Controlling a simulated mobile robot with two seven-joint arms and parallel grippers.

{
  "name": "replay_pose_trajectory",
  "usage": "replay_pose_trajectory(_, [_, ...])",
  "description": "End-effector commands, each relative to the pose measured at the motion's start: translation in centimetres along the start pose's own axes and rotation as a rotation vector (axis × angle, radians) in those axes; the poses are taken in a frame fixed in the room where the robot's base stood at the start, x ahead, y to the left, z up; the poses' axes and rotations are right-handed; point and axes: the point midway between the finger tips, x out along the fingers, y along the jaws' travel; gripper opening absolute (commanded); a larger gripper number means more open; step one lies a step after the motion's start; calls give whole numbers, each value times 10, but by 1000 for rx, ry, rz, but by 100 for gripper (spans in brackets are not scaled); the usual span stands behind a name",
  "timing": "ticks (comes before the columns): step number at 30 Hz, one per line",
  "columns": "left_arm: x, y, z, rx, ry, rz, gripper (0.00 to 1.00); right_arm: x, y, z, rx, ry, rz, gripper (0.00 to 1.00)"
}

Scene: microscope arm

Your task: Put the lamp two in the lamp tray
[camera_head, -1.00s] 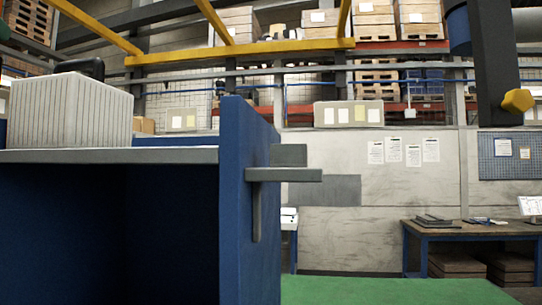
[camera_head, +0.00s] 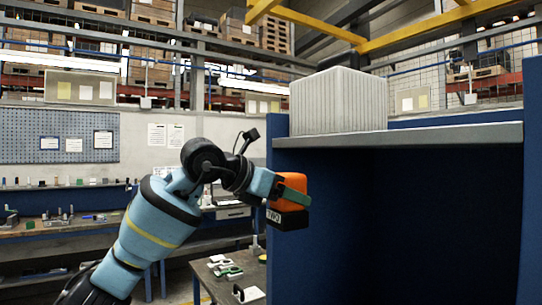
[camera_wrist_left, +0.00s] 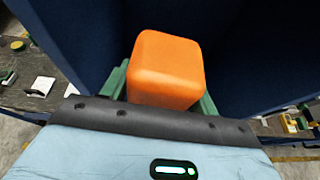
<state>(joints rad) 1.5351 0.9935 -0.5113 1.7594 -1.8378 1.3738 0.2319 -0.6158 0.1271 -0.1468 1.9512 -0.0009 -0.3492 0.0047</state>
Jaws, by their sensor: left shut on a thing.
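Lamp two (camera_head: 296,181) is an orange block with a black base marked TWO. My left gripper (camera_head: 288,192) is shut on it and holds it in the air, in front of the left side of a blue cabinet. In the left wrist view the lamp (camera_wrist_left: 167,68) sits between the green fingers, with the dark blue cabinet surface around it. I cannot make out the lamp tray in either view. My right gripper is not in view.
The blue cabinet (camera_head: 450,220) fills the right, with a grey top shelf (camera_head: 440,137) carrying a white ribbed box (camera_head: 338,101). A low table (camera_head: 225,285) with small green and white items stands below my left arm. A workbench (camera_head: 60,228) lies at the far left.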

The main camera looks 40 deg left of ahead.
Motion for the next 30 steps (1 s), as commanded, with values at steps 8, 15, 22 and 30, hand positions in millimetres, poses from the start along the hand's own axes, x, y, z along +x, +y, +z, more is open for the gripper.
replay_pose_trajectory(8, [56,-9,-75,48,5,-129,30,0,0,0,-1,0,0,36])
replay_pose_trajectory(15, [91,-20,-147,88,4,-236,30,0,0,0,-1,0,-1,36])
replay_pose_trajectory(22, [113,-34,-224,125,1,-336,30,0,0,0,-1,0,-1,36])
replay_pose_trajectory(30, [119,-56,-324,168,-1,-446,30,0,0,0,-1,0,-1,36])
